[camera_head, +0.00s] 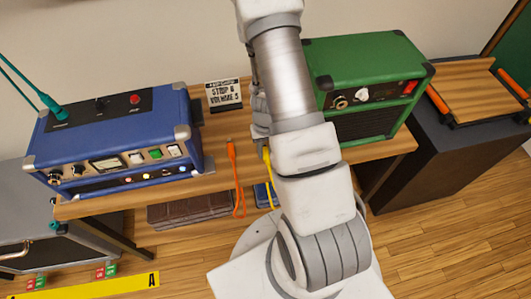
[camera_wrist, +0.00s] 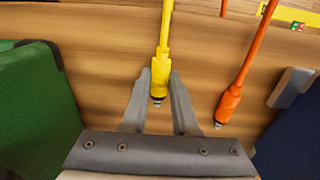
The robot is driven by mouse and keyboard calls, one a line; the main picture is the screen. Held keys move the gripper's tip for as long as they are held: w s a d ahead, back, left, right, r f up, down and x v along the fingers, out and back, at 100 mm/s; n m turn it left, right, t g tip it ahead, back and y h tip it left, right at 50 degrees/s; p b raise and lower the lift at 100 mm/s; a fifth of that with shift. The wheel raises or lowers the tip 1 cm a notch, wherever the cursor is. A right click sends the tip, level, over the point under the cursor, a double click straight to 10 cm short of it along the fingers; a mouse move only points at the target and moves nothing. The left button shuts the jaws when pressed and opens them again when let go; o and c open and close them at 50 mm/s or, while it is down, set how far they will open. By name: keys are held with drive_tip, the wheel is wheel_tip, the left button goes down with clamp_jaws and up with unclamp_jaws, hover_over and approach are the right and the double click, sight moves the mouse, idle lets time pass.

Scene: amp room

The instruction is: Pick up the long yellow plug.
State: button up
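The yellow plug (camera_wrist: 160,75) lies on the wooden table top (camera_wrist: 105,60) in the wrist view, with its cable running up out of the picture. My gripper (camera_wrist: 160,76) has one finger on each side of the plug's body, very close to it. I cannot tell whether the fingers press on it or leave a thin gap. The plug's metal tip points toward my palm.
An orange plug (camera_wrist: 229,103) lies just right of my gripper. A blue amplifier (camera_head: 115,140) stands left on the table and a green amplifier (camera_head: 365,85) right. A small sign (camera_head: 223,95) stands at the back. Wooden floor (camera_head: 440,235) is clear at the right front.

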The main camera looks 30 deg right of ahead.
sight(265, 153)
clamp_jaws()
wheel_tip(265, 153, up, 9)
drive_tip(key=p, duration=0.2)
drive_tip(key=w+a+r+n, duration=0.3)
drive_tip(key=w+a+r, duration=0.3)
drive_tip(key=a, duration=0.5)
drive_tip(key=shift+r, duration=0.7)
